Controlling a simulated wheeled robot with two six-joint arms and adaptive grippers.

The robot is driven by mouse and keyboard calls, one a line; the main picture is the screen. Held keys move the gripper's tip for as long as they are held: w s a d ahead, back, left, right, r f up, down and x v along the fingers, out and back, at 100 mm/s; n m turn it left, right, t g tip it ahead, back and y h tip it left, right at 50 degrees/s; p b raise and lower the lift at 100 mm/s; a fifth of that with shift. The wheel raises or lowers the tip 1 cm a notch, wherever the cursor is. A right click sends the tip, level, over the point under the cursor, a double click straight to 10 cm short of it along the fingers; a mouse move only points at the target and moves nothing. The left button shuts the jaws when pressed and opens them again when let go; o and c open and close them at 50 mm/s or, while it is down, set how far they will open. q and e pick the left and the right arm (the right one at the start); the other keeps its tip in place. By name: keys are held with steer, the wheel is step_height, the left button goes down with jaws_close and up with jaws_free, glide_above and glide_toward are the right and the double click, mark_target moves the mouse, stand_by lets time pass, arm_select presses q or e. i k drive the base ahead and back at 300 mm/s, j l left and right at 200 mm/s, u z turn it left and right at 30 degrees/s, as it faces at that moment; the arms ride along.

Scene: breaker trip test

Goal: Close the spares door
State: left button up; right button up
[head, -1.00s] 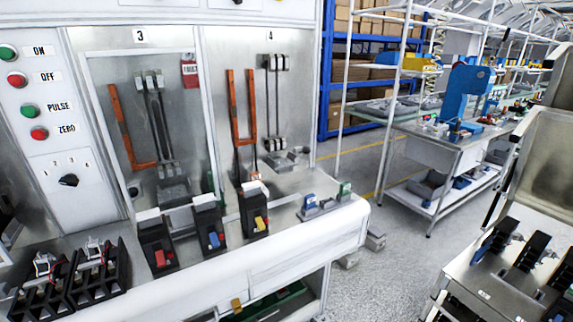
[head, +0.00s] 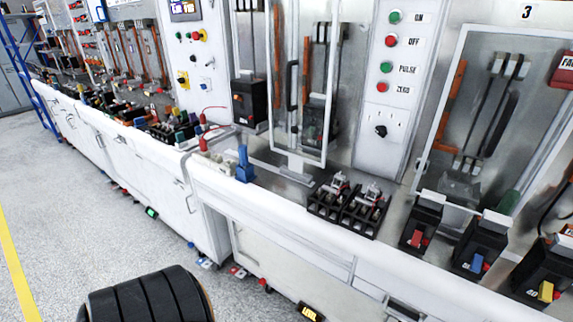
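No door in view is marked as spares, so I cannot tell which one it is. A clear-panelled door (head: 327,95) in a white frame with a black handle (head: 291,88) stands out from the bench front, seemingly ajar. Behind it is a bay with a black breaker. Another framed clear panel (head: 488,110) covers bay 3 at the right and looks shut. White cabinet fronts (head: 148,175) with handles run below the bench at the left and look closed. Neither gripper is in view.
Black breakers with red (head: 418,238), blue (head: 478,262) and yellow (head: 545,290) levers stand along the bench edge. Two black open-topped units (head: 350,208) sit left of them. Small items lie on the floor along the cabinets. Grey floor (head: 70,200) at the left is clear.

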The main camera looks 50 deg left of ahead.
mark_target(338, 300)
steer(key=u, duration=1.2)
